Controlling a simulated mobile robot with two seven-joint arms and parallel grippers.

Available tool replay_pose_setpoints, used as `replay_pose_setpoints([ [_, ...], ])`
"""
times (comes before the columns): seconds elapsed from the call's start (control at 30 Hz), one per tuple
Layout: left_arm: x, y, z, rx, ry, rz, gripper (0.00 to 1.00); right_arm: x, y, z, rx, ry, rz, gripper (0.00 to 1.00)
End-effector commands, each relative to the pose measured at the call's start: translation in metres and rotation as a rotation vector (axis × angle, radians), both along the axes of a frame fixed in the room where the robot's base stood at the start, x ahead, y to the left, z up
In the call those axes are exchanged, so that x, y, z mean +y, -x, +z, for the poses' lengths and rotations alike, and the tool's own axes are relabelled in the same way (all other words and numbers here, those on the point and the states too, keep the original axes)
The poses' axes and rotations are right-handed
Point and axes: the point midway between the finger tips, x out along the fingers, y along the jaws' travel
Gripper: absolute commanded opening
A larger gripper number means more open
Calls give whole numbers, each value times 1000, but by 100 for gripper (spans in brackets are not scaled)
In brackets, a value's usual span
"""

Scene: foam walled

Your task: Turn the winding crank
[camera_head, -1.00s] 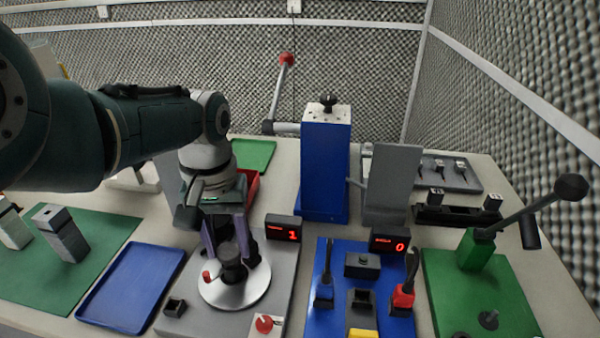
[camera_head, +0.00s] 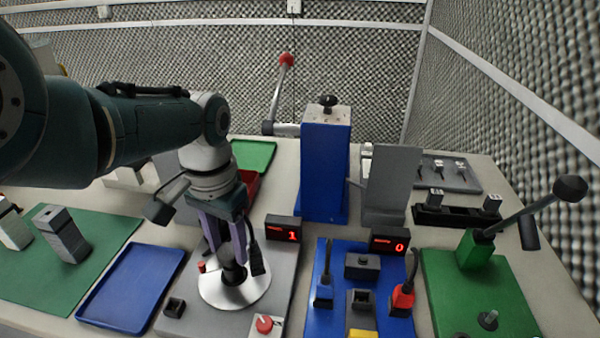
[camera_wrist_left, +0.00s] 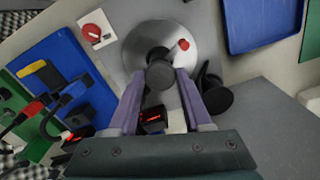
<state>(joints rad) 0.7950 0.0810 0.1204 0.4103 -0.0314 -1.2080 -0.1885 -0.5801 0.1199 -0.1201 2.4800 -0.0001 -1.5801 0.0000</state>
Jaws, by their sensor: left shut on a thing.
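A round silver disc (camera_head: 250,293) with a black upright knob (camera_head: 233,274) near its middle sits on a grey plate; it looks like the winding crank. A small red peg (camera_head: 202,267) stands at the disc's left edge. My left gripper (camera_head: 228,262) points down, with its purple fingers shut on the black knob. The left wrist view shows the knob (camera_wrist_left: 160,74) between the fingertips, the disc (camera_wrist_left: 138,40) beneath it and the red peg (camera_wrist_left: 183,44) beside it. The gripper hides the disc's far side. My right gripper is not in view.
A display (camera_head: 283,228) reading 1 stands just right of the arm. A blue tray (camera_head: 130,290) lies left.

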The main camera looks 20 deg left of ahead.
Motion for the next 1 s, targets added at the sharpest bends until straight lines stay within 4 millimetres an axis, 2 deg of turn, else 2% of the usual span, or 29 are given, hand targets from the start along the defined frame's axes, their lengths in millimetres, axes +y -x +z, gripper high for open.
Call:
replay_pose_setpoints([
  [1.0,0,0,1,2,1,-508,0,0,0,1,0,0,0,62],
])
